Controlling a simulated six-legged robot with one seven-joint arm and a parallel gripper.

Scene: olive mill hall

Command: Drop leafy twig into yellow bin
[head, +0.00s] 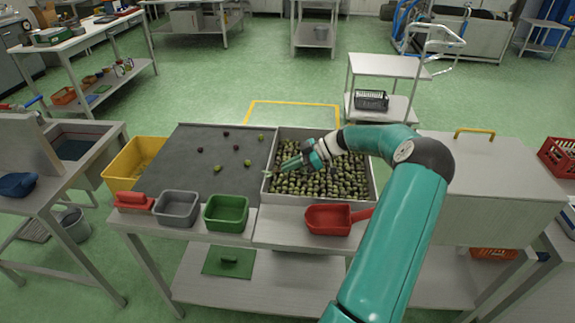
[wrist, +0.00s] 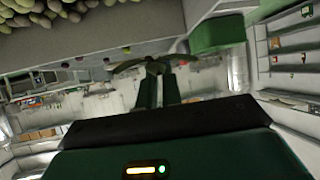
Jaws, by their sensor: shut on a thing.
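My gripper (head: 287,164) is over the left part of the olive tray (head: 268,190). It is shut on the leafy twig (wrist: 152,66), whose leaves stick out to both sides of the fingertips in the wrist view. The twig is too small to make out clearly in the head view. The yellow bin (head: 120,172) stands at the left, beyond the left end of the dark sorting surface (head: 205,150). Its near part is partly hidden by the worktable. My gripper is well to the right of the bin.
Several loose olives lie on the dark surface between the tray and the bin. A grey tub (head: 177,207), a green tub (head: 227,212) and a red scoop (head: 329,219) stand along the front edge. A large metal box (head: 490,185) is at the right.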

